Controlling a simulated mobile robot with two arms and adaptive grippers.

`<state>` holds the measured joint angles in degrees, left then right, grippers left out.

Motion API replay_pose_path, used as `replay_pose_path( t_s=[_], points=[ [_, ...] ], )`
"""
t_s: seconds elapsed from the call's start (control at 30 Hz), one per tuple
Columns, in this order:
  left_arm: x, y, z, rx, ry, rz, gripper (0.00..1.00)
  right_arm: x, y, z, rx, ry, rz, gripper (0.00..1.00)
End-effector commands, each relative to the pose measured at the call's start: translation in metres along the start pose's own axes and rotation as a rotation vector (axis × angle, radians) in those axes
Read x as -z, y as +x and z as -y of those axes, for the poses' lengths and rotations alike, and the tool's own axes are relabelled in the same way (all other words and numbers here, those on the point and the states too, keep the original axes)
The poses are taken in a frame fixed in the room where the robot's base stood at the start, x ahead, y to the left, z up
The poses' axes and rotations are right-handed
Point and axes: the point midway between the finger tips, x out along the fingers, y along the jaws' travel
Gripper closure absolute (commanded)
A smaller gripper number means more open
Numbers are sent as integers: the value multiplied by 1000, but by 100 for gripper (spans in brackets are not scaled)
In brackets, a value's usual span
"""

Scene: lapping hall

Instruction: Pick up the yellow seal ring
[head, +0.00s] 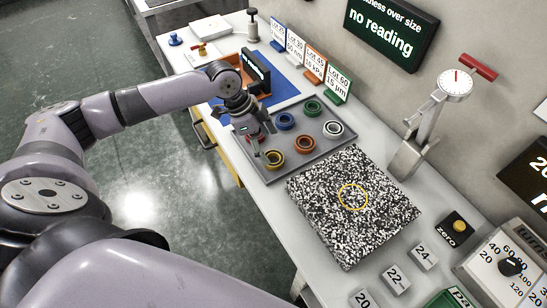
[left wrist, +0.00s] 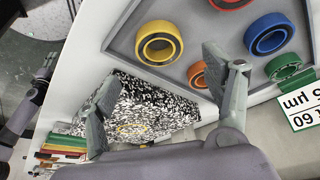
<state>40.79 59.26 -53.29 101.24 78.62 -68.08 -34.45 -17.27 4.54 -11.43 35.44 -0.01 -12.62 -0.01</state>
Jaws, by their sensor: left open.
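The yellow seal ring (head: 274,158) lies flat at the near left corner of the grey tray (head: 270,176) in the head view. In the left wrist view the yellow ring (left wrist: 158,43) shows whole and unobstructed, between and slightly beyond my fingertips. My left gripper (head: 264,140) hangs over the tray's left side, close to the yellow ring, open and empty. Its two spread fingers also show in the left wrist view (left wrist: 159,67). A red ring shows partly at the top of the wrist view (left wrist: 232,3). My right gripper is not in view.
The tray also holds blue (head: 285,121), green (head: 312,108), white (head: 333,129) and orange (head: 304,144) rings. A speckled plate (head: 325,225) with a yellow circle lies beside it. A dial gauge stand (head: 408,158) and lot cards (head: 313,65) stand behind.

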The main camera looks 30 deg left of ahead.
Motion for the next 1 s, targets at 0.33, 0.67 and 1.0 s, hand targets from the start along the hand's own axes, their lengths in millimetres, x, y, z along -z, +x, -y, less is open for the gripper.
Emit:
replay_pose_path(
  t_s=[0.33, 0.67, 1.0],
  points=[
    [-6, 38, 0, -2, 0, 0, 26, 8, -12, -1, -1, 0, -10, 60],
    [-6, 55, 1, 1, 1, 0, 26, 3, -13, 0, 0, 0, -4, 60],
    [-6, 55, 1, 1, 1, 0, 44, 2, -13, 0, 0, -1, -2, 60]
  ],
)
